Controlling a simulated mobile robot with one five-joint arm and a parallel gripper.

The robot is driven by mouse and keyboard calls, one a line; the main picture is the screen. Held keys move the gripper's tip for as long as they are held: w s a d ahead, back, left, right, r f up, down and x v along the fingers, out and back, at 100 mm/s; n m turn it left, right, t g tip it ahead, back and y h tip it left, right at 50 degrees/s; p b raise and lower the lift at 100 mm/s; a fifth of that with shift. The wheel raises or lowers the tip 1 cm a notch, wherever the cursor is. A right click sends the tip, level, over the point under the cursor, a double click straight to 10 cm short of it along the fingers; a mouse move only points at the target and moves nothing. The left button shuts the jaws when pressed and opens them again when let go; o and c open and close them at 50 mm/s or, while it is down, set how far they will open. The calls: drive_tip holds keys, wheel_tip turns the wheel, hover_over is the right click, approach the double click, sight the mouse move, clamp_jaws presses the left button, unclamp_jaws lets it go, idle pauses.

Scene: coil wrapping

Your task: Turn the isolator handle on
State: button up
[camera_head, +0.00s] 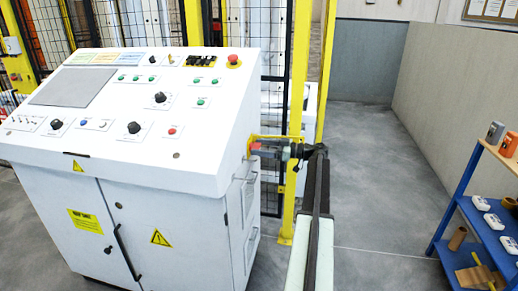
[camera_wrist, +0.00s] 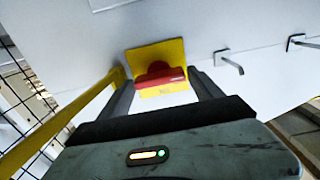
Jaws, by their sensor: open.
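The red isolator handle (camera_wrist: 160,76) sits on a yellow plate (camera_wrist: 172,49) on the white side wall of the control cabinet. In the wrist view the handle lies nearly crosswise, its right end slightly higher. My gripper (camera_wrist: 157,82) is open, with one dark finger at each side of the handle. I cannot tell whether either finger touches it. In the head view my gripper (camera_head: 288,150) reaches the cabinet's right side at the red handle (camera_head: 269,147), and part of the handle and plate is hidden there.
The white control cabinet (camera_head: 150,235) fills the left, with buttons and knobs on its sloping top. Metal handles (camera_wrist: 230,65) stick out near the isolator. A yellow post (camera_head: 297,100) and mesh fence stand behind. A blue shelf (camera_head: 468,215) is at right, with clear floor between.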

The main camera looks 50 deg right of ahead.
drive_tip(key=c, duration=0.9)
drive_tip(key=shift+s+a, duration=0.1)
drive_tip(key=shift+a, duration=0.35)
drive_tip(key=shift+c, duration=0.9)
drive_tip(key=shift+d+f, duration=0.1)
drive_tip(key=shift+d, duration=0.2)
drive_tip(key=shift+d+f+m+b, duration=0.15)
drive_tip(key=shift+m, duration=4.35)
drive_tip(key=shift+d+f+m+b, duration=0.1)
drive_tip(key=shift+m+b, duration=0.05)
drive_tip(key=shift+m, duration=4.35)
